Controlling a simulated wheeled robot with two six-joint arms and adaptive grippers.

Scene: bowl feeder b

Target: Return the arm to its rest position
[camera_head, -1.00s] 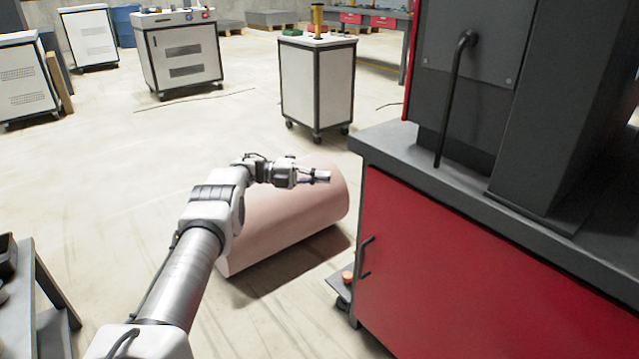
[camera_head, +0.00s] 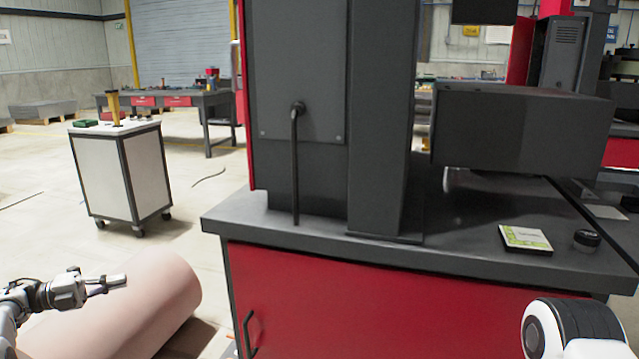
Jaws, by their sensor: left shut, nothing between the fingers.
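My left gripper (camera_head: 106,284) is at the lower left of the head view. Its fingers are together and hold nothing. It points right, in front of a large pink cylinder (camera_head: 160,300) lying on the floor. Most of my left arm is outside the picture. Part of my right arm (camera_head: 572,330) shows at the lower right edge; its gripper is outside the picture.
A red cabinet with a grey top (camera_head: 330,232) and a dark machine column (camera_head: 320,110) fills the middle. A small box (camera_head: 525,239) and a black round part (camera_head: 586,240) lie on it. A white wheeled cart (camera_head: 122,175) stands left on open floor.

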